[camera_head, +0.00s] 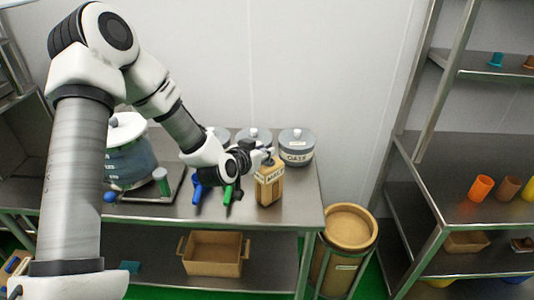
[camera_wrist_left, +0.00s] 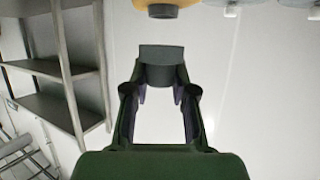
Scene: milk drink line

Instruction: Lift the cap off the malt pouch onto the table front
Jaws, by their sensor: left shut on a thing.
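The malt pouch (camera_head: 269,188) is tan, with a MALT label, and stands upright on the steel table near its right end. My left gripper (camera_head: 268,153) is just above the pouch's top. In the left wrist view, which looks upside down, the gripper (camera_wrist_left: 161,88) is shut on a dark grey cap (camera_wrist_left: 161,65). A gap shows between the cap and the dark neck of the pouch (camera_wrist_left: 163,3) at the top edge, so the cap is off the pouch. My right gripper is not in view.
The oats jar (camera_head: 296,148) and other lidded jars stand behind the pouch. Blue (camera_head: 197,190) and green (camera_head: 228,193) handled tools lie to its left. The table front (camera_head: 290,217) is bare right of the pouch. A barrel (camera_head: 346,228) stands beyond the table's right end.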

